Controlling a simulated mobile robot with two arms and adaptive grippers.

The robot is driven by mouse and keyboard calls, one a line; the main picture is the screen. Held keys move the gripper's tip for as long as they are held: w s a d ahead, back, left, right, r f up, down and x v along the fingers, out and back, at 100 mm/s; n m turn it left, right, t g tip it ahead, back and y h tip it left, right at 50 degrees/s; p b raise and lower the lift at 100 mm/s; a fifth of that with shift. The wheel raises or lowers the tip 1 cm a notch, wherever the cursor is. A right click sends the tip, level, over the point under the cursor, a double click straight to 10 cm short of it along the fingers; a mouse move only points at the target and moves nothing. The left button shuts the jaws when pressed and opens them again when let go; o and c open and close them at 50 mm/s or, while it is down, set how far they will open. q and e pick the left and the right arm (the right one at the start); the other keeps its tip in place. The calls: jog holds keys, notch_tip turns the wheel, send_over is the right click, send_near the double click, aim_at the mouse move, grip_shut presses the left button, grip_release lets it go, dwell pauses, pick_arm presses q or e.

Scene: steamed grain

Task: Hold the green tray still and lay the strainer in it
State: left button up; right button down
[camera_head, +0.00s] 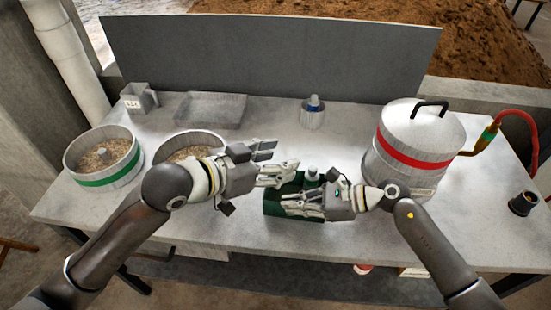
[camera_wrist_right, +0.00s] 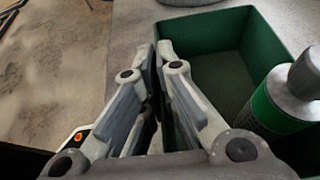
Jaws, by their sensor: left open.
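The green tray (camera_head: 270,207) sits near the front edge of the table, with a bottle with a green band (camera_wrist_right: 275,105) standing inside it. The tray's wall (camera_wrist_right: 215,22) also shows in the right wrist view. My right gripper (camera_head: 286,203) is low at the tray's front side. In the wrist view its fingers (camera_wrist_right: 160,48) are close together on the tray wall. My left gripper (camera_head: 283,156) is open and appears empty, above and just left of the tray's back.
A large lidded pot with a red band (camera_head: 398,150) stands close on the right. Two round grain containers, one green-banded (camera_head: 104,178) and one partly hidden (camera_head: 183,138), stand left. A shallow grey tray (camera_head: 208,108) and a grey jug (camera_head: 137,97) are behind.

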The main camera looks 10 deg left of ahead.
jog(key=c, duration=1.6)
grip_release()
jog(key=shift+o, duration=0.2)
jog(key=shift+d, duration=0.15)
jog(key=v, duration=1.1)
jog(key=shift+d+r, duration=0.15)
jog(key=shift+d, duration=0.2)
